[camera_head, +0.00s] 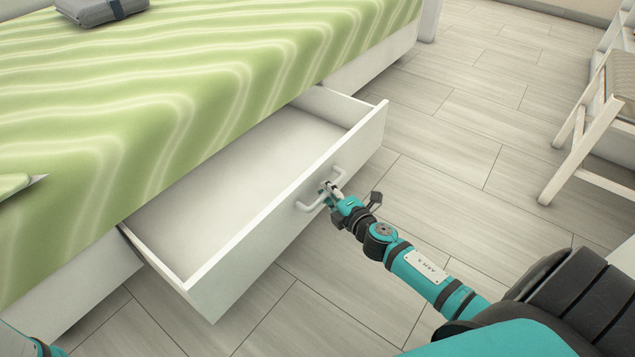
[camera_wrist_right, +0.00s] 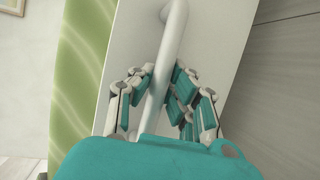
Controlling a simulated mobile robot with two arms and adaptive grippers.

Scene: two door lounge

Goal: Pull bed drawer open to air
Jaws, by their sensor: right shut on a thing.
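The white bed drawer (camera_head: 255,160) stands pulled out from under the bed (camera_head: 180,90), and its empty inside shows in the head view. Its front carries a white bar handle (camera_head: 307,206). My right gripper (camera_head: 331,190) is shut on this handle near its middle. In the right wrist view the handle (camera_wrist_right: 172,45) runs between the fingers of my right gripper (camera_wrist_right: 160,100). A small teal part of my left arm shows at the lower left corner of the head view; its gripper is out of view.
A green patterned cover drapes over the bed, with a folded grey item (camera_head: 100,10) on top. A white wooden chair (camera_head: 590,120) stands at the right. The pale plank floor (camera_head: 450,130) between the drawer and chair is clear.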

